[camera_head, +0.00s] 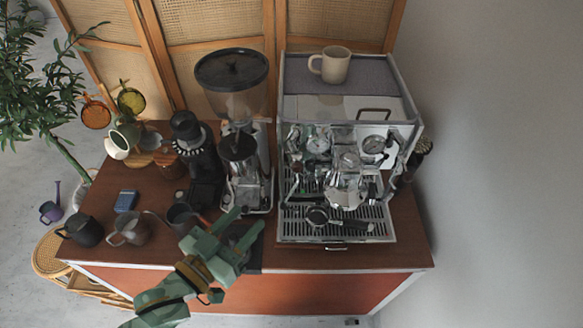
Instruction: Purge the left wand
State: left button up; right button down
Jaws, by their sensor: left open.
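The espresso machine (345,105) stands at the right of the cart, with shiny chrome parts on its front. A thin metal wand (287,182) hangs at the left of its front, above the drip tray (291,226); its tip is hard to make out. A portafilter (317,215) with a dark handle lies on the drip tray. My left gripper (246,227) is open and empty, in front of the grinder and left of the drip tray, apart from the wand. My right gripper is not in view.
A grinder (232,85) with a dark-lidded hopper stands left of the machine. Several pitchers, one a dark pitcher (82,230), and a blue box (126,201) stand at the cart's left. A beige mug (331,65) sits on the machine. The wooden top (340,258) is clear along the front right.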

aim_at(294, 170)
pick_arm(q)
jog(key=shift+h, duration=0.3)
jog(key=x, duration=0.5)
jog(key=r+p+x, duration=0.1)
jog(key=x, duration=0.4)
jog(key=p+x, duration=0.1)
jog(key=x, duration=0.5)
jog(key=shift+s+d+r, duration=0.3)
jog(key=shift+r, duration=0.1)
jog(key=shift+w+d+p, duration=0.3)
jog(key=shift+w, duration=0.25)
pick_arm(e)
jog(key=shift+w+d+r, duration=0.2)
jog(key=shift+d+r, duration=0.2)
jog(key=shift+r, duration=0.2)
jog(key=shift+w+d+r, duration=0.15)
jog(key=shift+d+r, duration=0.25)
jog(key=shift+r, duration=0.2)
pick_arm(q)
jog(key=shift+f, duration=0.15)
jog(key=c, duration=0.9)
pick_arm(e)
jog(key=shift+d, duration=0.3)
